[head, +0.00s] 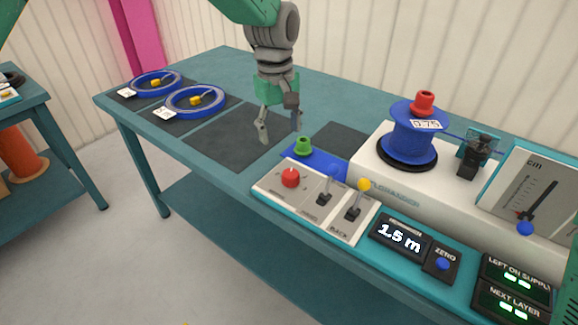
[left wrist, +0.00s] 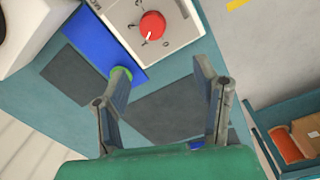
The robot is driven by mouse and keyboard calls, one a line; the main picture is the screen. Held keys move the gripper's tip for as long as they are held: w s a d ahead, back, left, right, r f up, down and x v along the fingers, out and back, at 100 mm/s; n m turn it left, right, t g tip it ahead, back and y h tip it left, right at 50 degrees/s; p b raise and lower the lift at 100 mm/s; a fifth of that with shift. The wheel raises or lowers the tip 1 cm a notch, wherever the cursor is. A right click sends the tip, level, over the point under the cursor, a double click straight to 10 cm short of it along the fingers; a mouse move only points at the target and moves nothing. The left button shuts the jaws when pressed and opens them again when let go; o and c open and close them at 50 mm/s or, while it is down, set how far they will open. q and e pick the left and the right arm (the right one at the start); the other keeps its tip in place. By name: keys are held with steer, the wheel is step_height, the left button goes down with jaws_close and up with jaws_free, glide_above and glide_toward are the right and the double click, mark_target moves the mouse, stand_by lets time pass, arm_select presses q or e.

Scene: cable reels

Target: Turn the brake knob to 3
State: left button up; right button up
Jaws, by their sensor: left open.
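The red brake knob (head: 290,177) sits on the white control panel (head: 262,190) at the front edge of the table. In the left wrist view the knob (left wrist: 153,25) shows a white pointer line and small dial marks around it, too small to read surely. My left gripper (head: 281,139) is open and empty, pointing down above the dark mat, behind and left of the knob and apart from it. Its two fingers also show in the left wrist view (left wrist: 160,90), with the knob beyond them. My right gripper is not in view.
A green knob (head: 303,146) stands on a blue plate just behind the panel, close to my left gripper. Two levers, blue-tipped (head: 333,171) and yellow-tipped (head: 364,185), stand right of the red knob. A blue reel (head: 415,130) is on the white machine. Blue rings (head: 196,101) lie at left.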

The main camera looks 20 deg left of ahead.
mark_target(291, 172)
arm_select(q)
steer(key=d+f, duration=0.1)
steer(key=f, duration=0.2)
steer(key=d+f, duration=0.1)
steer(key=f, duration=0.3)
steer(key=d+f+b, duration=0.1)
steer(key=f, duration=0.3)
steer(key=shift+d, duration=0.4)
steer(key=a, duration=0.1)
steer(key=a+f, duration=0.1)
steer(key=shift+a+f, duration=0.3)
steer(key=shift+a, duration=0.25)
steer(key=shift+d, duration=0.4)
steer(key=c, duration=0.3)
steer(key=shift+d+r, duration=0.1)
steer(key=shift+d, duration=0.4)
steer(key=c, duration=0.7)
steer(key=shift+d+r, duration=0.1)
steer(key=shift+d, duration=0.3)
steer(key=shift+c, duration=0.7)
steer(key=shift+a, duration=0.65)
steer(key=shift+d, duration=0.3)
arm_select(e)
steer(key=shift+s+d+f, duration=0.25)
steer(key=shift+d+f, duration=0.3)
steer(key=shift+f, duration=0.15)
